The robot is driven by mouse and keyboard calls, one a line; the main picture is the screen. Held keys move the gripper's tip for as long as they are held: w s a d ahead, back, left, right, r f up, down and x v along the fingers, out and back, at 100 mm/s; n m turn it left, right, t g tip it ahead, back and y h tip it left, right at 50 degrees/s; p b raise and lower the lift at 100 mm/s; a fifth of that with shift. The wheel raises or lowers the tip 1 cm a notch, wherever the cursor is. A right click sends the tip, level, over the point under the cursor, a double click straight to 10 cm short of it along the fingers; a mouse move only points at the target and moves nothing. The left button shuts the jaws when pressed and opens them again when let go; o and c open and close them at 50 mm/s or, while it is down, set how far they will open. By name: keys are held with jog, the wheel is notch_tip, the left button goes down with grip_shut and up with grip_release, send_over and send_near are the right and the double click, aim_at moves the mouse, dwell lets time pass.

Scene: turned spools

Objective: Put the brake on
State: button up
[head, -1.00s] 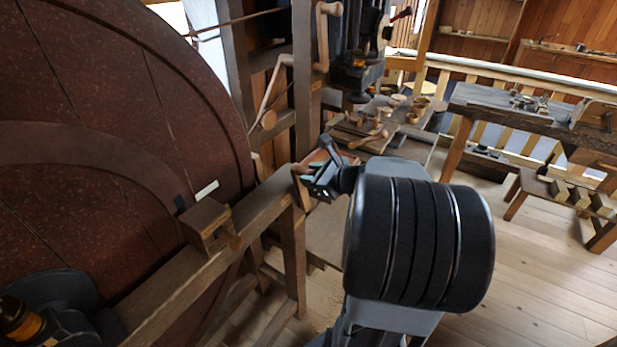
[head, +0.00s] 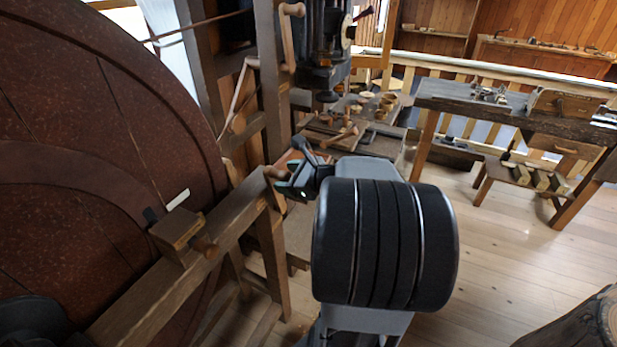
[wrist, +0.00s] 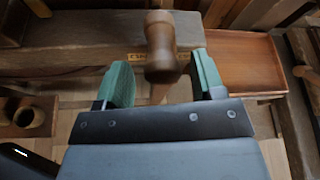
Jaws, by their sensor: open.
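A turned wooden handle with a rounded knob (wrist: 163,58) stands in the middle of the wrist view, between the green-padded fingers of my gripper (wrist: 162,82). The fingers are open, with a gap on each side of the knob. In the head view, my gripper (head: 290,187) is at the far end of a long wooden beam (head: 215,243), by a small wooden knob (head: 275,172). A big dark red wheel (head: 120,130) fills the left. A wooden block (head: 176,228) with a peg sits on the beam beside the wheel. A yellow marking behind the handle is partly hidden.
A low bench (head: 375,140) with wooden bowls and tools stands beyond my gripper. A workbench (head: 470,105) and a low stool (head: 525,178) are at the right. A round wooden piece (head: 580,325) is at the lower right. The floor between is clear.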

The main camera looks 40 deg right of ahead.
jog(key=v, duration=1.2)
jog(key=shift+s, duration=0.3)
jog(key=shift+r, duration=0.1)
jog(key=s+a+f+n+g+h, duration=0.25)
jog(key=a+f+n+g, duration=0.35)
jog(key=f+n+g, duration=0.6)
jog(key=w+a+r+n+t+h, duration=0.1)
jog(key=a+n, duration=0.6)
jog(key=n, duration=0.1)
jog(key=a+r+n+t, duration=0.1)
jog(key=a+n, duration=0.7)
jog(key=n, duration=0.1)
jog(key=shift+w+r+t+h, duration=0.3)
jog(key=shift+w+r+h, duration=0.05)
jog(key=shift+c, duration=0.2)
